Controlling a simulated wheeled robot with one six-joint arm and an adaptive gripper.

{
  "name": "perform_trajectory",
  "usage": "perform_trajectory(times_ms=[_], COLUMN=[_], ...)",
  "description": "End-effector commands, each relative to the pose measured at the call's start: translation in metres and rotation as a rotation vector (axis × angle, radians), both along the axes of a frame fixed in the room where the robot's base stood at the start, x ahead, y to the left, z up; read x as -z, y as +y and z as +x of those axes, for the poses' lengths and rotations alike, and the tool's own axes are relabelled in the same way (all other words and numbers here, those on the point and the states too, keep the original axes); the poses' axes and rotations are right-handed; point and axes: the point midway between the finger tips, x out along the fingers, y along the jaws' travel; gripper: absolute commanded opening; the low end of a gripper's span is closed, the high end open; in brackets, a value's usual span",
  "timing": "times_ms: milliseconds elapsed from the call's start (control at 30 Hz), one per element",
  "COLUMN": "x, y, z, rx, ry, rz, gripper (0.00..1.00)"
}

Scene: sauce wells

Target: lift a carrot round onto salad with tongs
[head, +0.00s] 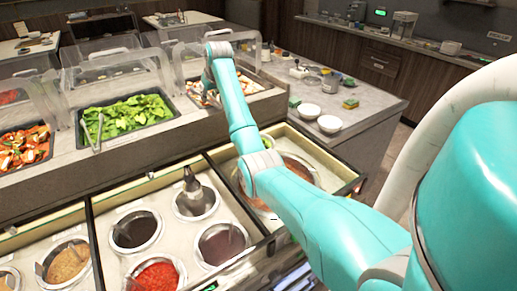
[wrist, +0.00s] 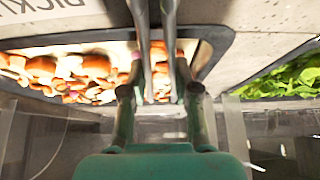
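My gripper (wrist: 158,72) points down over a tray of orange-brown and pale pieces (wrist: 75,72). Its two fingers are on either side of metal tongs (wrist: 144,35) and appear closed on their arms. The tongs reach over the tray, with orange pieces showing between their arms; I cannot tell whether a carrot round is pinched. In the head view, the gripper hangs at the tray's left part, largely hidden by my arm. The green leaf salad (head: 140,110) is in the dark tray to the left; it also shows at the right in the wrist view (wrist: 285,78).
Another pair of tongs (head: 93,130) lies on the salad tray's left edge. Clear guards (head: 95,65) stand behind the trays. A tray of red and orange food (head: 22,148) is at far left. Sauce wells (head: 135,230) are in front, and white bowls (head: 329,124) on the right counter.

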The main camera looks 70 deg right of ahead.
Motion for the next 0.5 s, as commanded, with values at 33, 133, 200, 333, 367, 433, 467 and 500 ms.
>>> perform_trajectory(times_ms=[33, 133, 200, 333, 367, 433, 467, 500], x=[0.001, 0.000, -0.001, -0.014, -0.018, -0.028, -0.031, -0.036], y=[0.000, 0.000, 0.000, 0.000, 0.000, 0.000, 0.000, 0.000], z=[0.000, 0.000, 0.000, 0.000, 0.000, 0.000, 0.000, 0.000], rx=[0.000, 0.000, 0.000, 0.000, 0.000, 0.000, 0.000, 0.000], ry=[0.001, 0.001, 0.000, -0.002, -0.002, -0.002, -0.001, -0.002], rz=[0.001, 0.001, 0.000, -0.001, -0.001, -0.001, -0.001, -0.001], gripper=[0.26, 0.26, 0.26, 0.26, 0.26, 0.26, 0.26, 0.26])
